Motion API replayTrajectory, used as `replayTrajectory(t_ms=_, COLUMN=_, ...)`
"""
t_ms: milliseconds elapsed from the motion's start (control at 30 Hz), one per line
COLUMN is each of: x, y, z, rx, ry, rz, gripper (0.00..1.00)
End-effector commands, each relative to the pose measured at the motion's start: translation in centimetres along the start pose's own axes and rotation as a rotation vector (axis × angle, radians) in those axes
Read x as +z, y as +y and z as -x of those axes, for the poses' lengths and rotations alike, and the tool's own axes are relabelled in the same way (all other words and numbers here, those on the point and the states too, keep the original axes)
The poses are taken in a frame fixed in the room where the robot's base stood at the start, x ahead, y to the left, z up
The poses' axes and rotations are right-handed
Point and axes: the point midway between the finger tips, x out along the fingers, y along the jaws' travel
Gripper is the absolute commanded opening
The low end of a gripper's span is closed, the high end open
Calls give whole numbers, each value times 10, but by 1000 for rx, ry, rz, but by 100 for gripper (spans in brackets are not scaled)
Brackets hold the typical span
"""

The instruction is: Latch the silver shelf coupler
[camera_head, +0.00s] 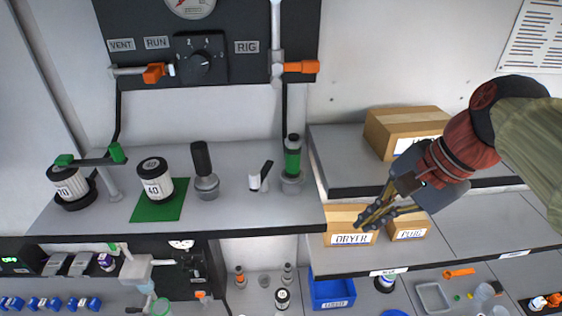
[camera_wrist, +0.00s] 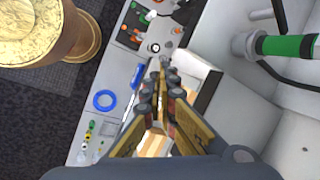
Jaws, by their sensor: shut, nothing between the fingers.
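On the grey shelf (camera_head: 232,207) in the head view stands a silver coupler (camera_head: 207,188) with a dark upright cylinder above it. Farther right on the same shelf, a second silver fitting (camera_head: 291,184) carries a green, black-topped body (camera_head: 292,158). A small white piece with a tilted black lever (camera_head: 261,177) stands between them. I cannot tell whether either fitting is latched. My gripper (camera_head: 366,221) is shut and empty, right of the shelf and apart from both fittings, in front of the DRYER box. The wrist view shows the closed fingers (camera_wrist: 165,72) and a green body (camera_wrist: 290,45) at upper right.
The DRYER box (camera_head: 350,238) and PLUG box (camera_head: 409,232) sit behind my gripper. A larger carton (camera_head: 400,128) rests on the upper right shelf. A white canister (camera_head: 154,187) stands on a green mat (camera_head: 144,212). The black panel (camera_head: 235,20) has orange-handled valves.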

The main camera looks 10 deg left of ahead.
Motion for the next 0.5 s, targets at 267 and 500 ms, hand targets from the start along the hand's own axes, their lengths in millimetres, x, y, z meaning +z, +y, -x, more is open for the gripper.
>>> replayTrajectory(t_ms=267, x=2, y=-87, z=30, rx=19, ry=-289, rz=-383, gripper=0)
replayTrajectory(t_ms=500, x=2, y=-128, z=50, rx=82, ry=-453, rz=-570, gripper=0)
